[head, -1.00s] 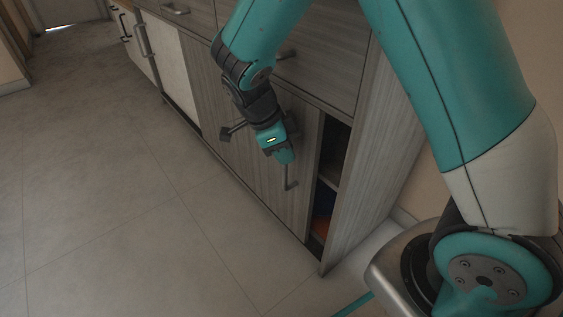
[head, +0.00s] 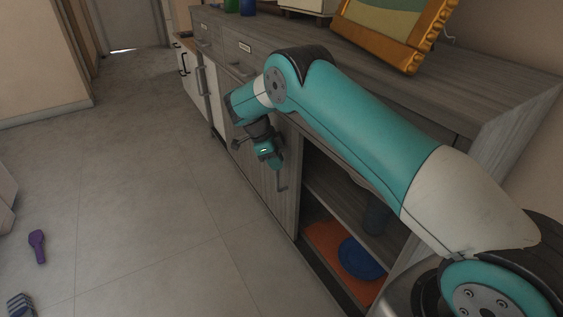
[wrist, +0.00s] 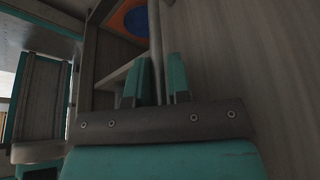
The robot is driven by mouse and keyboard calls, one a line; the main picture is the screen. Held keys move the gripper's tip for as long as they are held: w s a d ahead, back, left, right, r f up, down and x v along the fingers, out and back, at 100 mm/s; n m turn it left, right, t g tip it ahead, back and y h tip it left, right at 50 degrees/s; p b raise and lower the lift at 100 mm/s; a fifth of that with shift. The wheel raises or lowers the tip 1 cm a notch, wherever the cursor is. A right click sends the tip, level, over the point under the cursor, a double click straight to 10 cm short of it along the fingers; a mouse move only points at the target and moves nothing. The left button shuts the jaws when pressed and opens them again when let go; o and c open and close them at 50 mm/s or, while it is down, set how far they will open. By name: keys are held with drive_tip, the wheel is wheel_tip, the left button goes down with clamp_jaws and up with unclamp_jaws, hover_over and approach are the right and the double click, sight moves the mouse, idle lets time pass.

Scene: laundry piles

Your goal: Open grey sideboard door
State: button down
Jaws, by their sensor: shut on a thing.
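The grey wood-grain sideboard door (head: 260,190) stands open, with a wide gap to its right showing shelves inside. Its bar handle (head: 282,182) is near the door's right edge. My gripper (head: 276,162) is at the upper part of this handle. In the wrist view the two teal fingers (wrist: 155,82) sit either side of the thin handle bar (wrist: 155,35) and are shut on it. The door's grain fills the right of that view (wrist: 240,60). The exact finger contact is too small to tell in the head view.
Inside the sideboard lie an orange item (head: 322,240), a round blue item (head: 360,259) and a dark container (head: 377,216). A gold-framed picture (head: 405,25) stands on the top (head: 490,90). A purple object (head: 37,246) lies on the floor left; the middle floor is clear.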

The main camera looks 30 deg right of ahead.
drive_tip(key=shift+w+d+r+p, duration=0.1)
drive_tip(key=shift+w+p, duration=0.1)
drive_tip(key=shift+w, duration=0.6)
drive_tip(key=shift+w+d+r+p, duration=0.1)
drive_tip(key=shift+w+p, duration=0.1)
drive_tip(key=shift+w, duration=0.55)
drive_tip(key=c, duration=1.1)
unclamp_jaws()
drive_tip(key=shift+d, duration=0.1)
drive_tip(key=shift+c, duration=0.2)
drive_tip(key=shift+a+f, duration=0.1)
drive_tip(key=shift+a, duration=0.15)
drive_tip(key=shift+a, duration=0.1)
drive_tip(key=shift+s, duration=0.15)
